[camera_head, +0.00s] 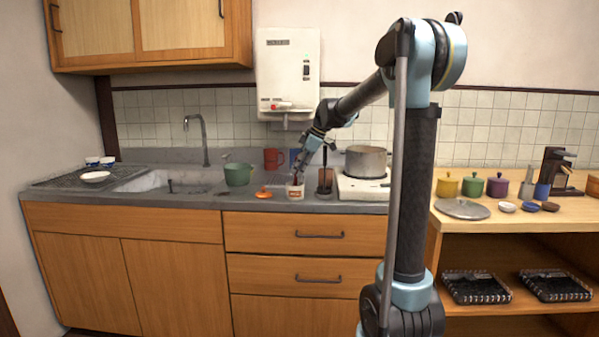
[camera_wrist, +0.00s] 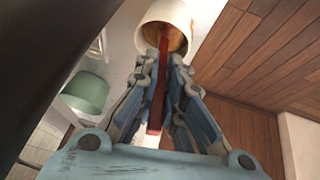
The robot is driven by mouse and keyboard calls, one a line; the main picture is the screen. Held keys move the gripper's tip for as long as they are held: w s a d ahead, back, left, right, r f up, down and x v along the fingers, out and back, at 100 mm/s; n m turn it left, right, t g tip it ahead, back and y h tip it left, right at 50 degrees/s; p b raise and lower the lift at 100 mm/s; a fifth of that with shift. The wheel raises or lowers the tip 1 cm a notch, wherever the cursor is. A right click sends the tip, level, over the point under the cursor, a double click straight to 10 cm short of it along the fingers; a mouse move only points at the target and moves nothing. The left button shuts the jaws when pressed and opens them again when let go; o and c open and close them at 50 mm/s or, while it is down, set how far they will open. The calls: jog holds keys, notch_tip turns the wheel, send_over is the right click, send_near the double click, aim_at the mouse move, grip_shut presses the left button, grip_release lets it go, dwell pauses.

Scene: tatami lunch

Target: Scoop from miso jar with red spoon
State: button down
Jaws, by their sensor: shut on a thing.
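The miso jar (camera_wrist: 196,22) is a small white jar with brown miso visible inside. In the head view the jar (camera_head: 294,192) stands on the counter near its front edge. The red spoon (camera_wrist: 158,95) is held between the fingers of my gripper (camera_wrist: 165,75), and its far end reaches into the jar's mouth. The spoon's tip is hidden inside the jar. In the head view my gripper (camera_head: 299,172) is just above the jar, tilted down. An orange lid (camera_head: 263,193) lies on the counter to the left of the jar.
A brown holder (camera_head: 325,181) stands close to the right of the jar. A pot (camera_head: 366,161) sits on a white stove (camera_head: 362,188) beyond it. A green bowl (camera_head: 238,174) and a red mug (camera_head: 273,158) stand left and behind. The sink lies further left.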

jog(key=shift+r, duration=0.15)
dwell(0.3)
jog(key=shift+r, duration=4.15)
